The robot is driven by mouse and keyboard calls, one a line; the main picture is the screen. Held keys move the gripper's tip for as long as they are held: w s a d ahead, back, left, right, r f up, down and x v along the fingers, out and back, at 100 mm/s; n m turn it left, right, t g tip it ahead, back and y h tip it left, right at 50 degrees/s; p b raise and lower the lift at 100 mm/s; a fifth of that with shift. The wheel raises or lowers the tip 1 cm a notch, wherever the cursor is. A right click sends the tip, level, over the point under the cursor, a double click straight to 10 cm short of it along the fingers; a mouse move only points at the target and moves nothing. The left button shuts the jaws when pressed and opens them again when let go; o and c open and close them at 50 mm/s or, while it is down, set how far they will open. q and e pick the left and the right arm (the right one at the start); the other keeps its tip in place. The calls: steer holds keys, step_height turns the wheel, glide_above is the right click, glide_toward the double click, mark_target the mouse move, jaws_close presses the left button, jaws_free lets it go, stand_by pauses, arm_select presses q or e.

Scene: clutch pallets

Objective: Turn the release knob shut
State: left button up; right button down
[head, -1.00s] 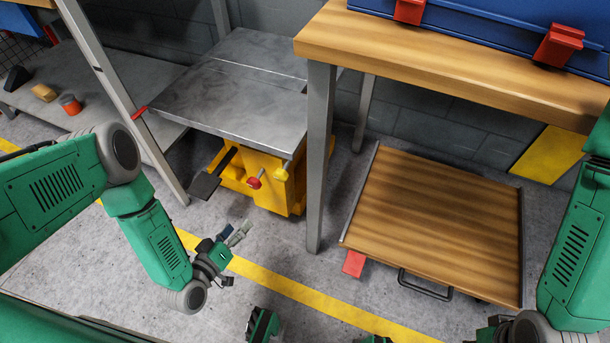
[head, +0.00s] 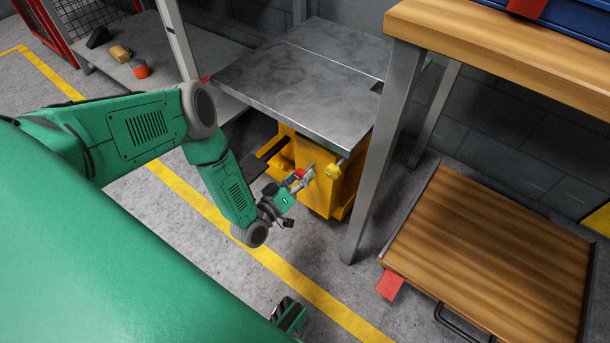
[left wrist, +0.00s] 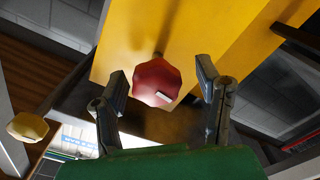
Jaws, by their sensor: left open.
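A red faceted knob (head: 299,173) stands out from the front of the yellow lift unit (head: 345,192) under a grey metal table top. It also shows in the left wrist view (left wrist: 155,78), with a small pale mark on its face. A yellow knob (head: 335,171) sits to its right in the head view; it shows at the left in the left wrist view (left wrist: 28,126). My left gripper (head: 303,177) is at the red knob. In the left wrist view my left gripper (left wrist: 161,82) is open, with one finger on each side of the red knob and gaps visible.
The grey table top (head: 305,80) overhangs the knobs. A dark pedal (head: 262,158) is left of the yellow body. A metal bench leg (head: 385,150) stands to the right, near a low wooden-topped cart (head: 490,250). The floor in front is clear.

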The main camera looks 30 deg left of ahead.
arm_select(q)
steer(key=shift+w+d, duration=0.2)
steer(key=shift+w, duration=0.65)
steer(key=c, duration=1.3)
